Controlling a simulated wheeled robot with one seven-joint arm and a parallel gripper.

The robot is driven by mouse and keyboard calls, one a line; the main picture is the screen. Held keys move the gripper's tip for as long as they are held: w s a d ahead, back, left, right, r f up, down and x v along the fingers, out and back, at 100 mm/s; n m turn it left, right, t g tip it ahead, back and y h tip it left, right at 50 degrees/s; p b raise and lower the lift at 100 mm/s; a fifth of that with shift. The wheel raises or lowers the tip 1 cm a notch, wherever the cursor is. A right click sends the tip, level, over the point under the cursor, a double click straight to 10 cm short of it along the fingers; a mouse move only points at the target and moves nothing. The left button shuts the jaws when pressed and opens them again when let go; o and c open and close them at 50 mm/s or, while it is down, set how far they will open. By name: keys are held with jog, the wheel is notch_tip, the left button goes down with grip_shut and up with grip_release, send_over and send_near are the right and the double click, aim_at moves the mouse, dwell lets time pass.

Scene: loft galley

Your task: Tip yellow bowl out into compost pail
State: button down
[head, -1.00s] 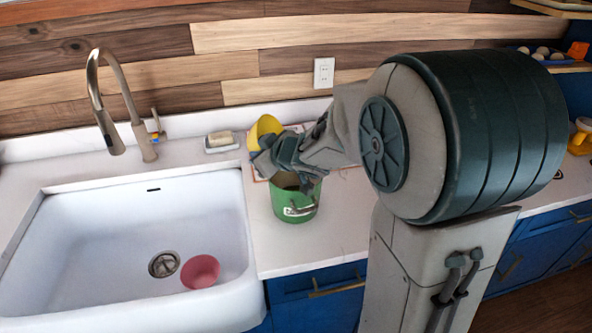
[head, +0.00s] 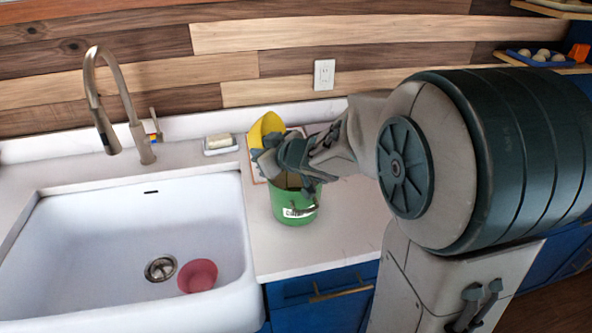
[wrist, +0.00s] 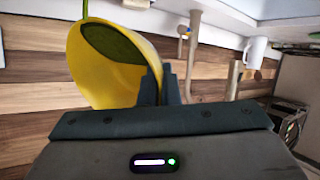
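The yellow bowl (head: 265,126) is held up on its side above the counter, behind and a little left of the green compost pail (head: 294,209). My gripper (head: 266,160) is shut on the bowl's rim. In the wrist view the yellow bowl (wrist: 92,75) is steeply tilted beside my gripper's fingers (wrist: 162,88), and a dark green patch shows inside it; I cannot tell for sure if that is its contents. The pail stands upright on the counter just right of the sink, with a white label. My gripper and wrist partly cover its opening.
The white sink (head: 95,235) lies left of the pail, with a red bowl (head: 197,275) in it and a tall faucet (head: 125,100) behind. A soap dish (head: 221,147) sits behind the sink's right corner. A white mug (wrist: 257,52) shows in the wrist view.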

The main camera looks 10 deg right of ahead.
jog(key=shift+s+d+r+t+b, duration=0.15)
jog(key=shift+t+b, duration=0.15)
jog(key=shift+b, duration=0.25)
jog(key=shift+s+d+r+m+t+y+b, duration=0.1)
jog(key=shift+s+d+m+t+y+b, duration=0.1)
jog(key=shift+s+d+y+b, duration=0.25)
jog(key=shift+s+d+r+m+t+y+b, duration=0.1)
jog(key=shift+d+m+t+y+b, duration=0.1)
jog(key=shift+d+y+b, duration=0.3)
dwell(0.3)
jog(key=shift+s+d+r+m+t+y+b, duration=0.1)
jog(key=shift+s+d+m+t+y+b, duration=0.25)
jog(key=shift+b, duration=0.7)
jog(key=shift+w+d+r+m+t+y+b, duration=0.1)
jog(key=shift+d+t+y+b, duration=0.15)
jog(key=shift+t+b, duration=0.55)
